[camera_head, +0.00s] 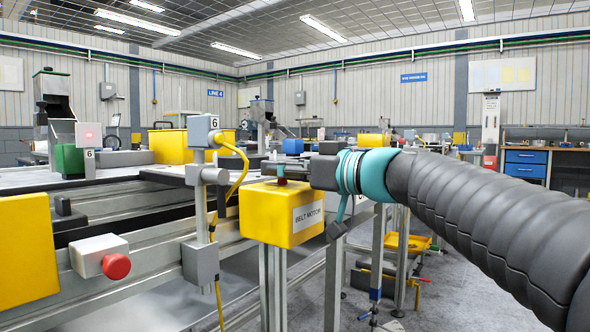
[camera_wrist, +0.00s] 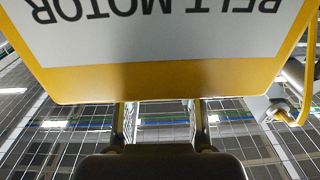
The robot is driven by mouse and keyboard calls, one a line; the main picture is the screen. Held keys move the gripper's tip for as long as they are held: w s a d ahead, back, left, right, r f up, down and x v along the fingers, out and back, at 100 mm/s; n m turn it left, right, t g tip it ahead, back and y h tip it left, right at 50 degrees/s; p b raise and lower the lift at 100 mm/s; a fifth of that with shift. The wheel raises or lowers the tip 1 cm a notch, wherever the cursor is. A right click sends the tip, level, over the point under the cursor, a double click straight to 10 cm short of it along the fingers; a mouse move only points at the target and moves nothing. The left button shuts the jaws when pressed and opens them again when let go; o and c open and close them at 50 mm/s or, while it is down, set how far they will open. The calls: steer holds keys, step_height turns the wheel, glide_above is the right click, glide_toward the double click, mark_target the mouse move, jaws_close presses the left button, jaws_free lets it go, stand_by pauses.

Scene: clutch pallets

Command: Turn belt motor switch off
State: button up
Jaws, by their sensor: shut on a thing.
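The belt motor box (camera_head: 268,213) is yellow with a white label reading BELT MOTOR, and stands on a metal post beside the conveyor. A small red part of the switch (camera_head: 282,181) shows on top of it, mostly covered by my gripper (camera_head: 280,170). My gripper reaches in from the right, level with the box top, and is shut on the switch. In the wrist view the box (camera_wrist: 160,82) and its label appear upside down. The two fingers of my gripper (camera_wrist: 160,110) pass behind the box edge, so their tips and the switch's position are hidden there.
A post with a grey box marked 6 (camera_head: 203,131) and a yellow cable stands left of the motor box. A red push button (camera_head: 116,266) sits on the conveyor frame at the front left. A workbench (camera_head: 526,163) stands far right, with open floor before it.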

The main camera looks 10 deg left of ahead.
steer(key=n+g, duration=0.2)
steer(key=g, duration=0.1)
steer(key=n+g+y, duration=0.1)
steer(key=g, duration=0.1)
steer(key=shift+w+n+g, duration=0.15)
steer(key=shift+n+g, duration=0.25)
steer(key=n+g+p, duration=0.1)
steer(key=n+g, duration=0.1)
steer(key=g, duration=0.2)
steer(key=shift+r+n, duration=0.1)
steer(key=shift+n, duration=0.2)
steer(key=n+g+h+p, duration=0.1)
steer(key=g, duration=0.1)
steer(key=n+g+p, duration=0.2)
steer(key=shift+r+g+h, duration=0.1)
steer(key=shift+g+h, duration=0.3)
steer(key=shift+n+g+h+p, duration=0.7)
steer(key=shift+n+g+p, duration=0.3)
steer(key=shift+g+p, duration=0.2)
steer(key=shift+f, duration=0.2)
steer(key=o, duration=1.1)
steer(key=shift+s+a, duration=0.1)
steer(key=shift+s, duration=0.1)
steer(key=shift+o, duration=0.2)
steer(key=shift+f, duration=0.1)
